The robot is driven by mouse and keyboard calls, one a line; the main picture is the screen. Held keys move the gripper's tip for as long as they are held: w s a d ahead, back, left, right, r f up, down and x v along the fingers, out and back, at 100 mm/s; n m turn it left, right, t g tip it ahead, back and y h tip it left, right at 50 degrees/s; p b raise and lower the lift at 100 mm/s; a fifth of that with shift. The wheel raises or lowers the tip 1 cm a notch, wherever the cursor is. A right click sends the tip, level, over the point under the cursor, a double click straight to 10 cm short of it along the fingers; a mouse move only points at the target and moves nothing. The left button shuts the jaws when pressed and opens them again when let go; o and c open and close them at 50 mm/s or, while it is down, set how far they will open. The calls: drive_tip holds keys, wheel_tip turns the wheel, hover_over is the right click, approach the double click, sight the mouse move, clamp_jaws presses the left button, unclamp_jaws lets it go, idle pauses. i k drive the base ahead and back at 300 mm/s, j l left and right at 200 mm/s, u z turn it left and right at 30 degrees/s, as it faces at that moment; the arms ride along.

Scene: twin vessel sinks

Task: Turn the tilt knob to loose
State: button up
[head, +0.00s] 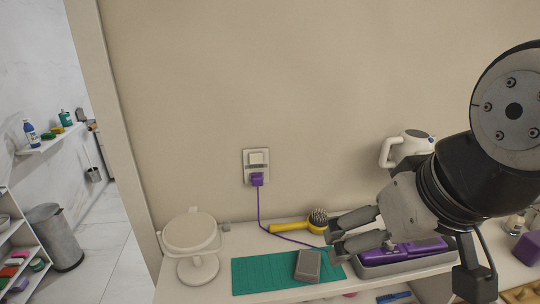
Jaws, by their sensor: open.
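A cream round vanity mirror (191,232) stands on a short stem and round base at the left end of the counter. A small grey knob (225,227) sits at the right side of its yoke; its markings are too small to read. My gripper (334,238) is open and points left, well to the right of the mirror and apart from the knob. Nothing shows between its fingers.
On the counter (240,242) are a green mat (258,272) with a grey block (308,266), a yellow hairbrush (297,227) and a purple straightener (412,249) in a grey tray. A purple cord (260,210) runs from the wall outlet. A white hairdryer (406,148) is behind my arm.

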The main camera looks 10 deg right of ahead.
sight(227, 224)
drive_tip(key=l+u, duration=0.45)
drive_tip(key=k+l+u, duration=0.1)
drive_tip(key=l+u, duration=0.4)
drive_tip(key=j+z, duration=0.35)
drive_tip(key=j, duration=0.4)
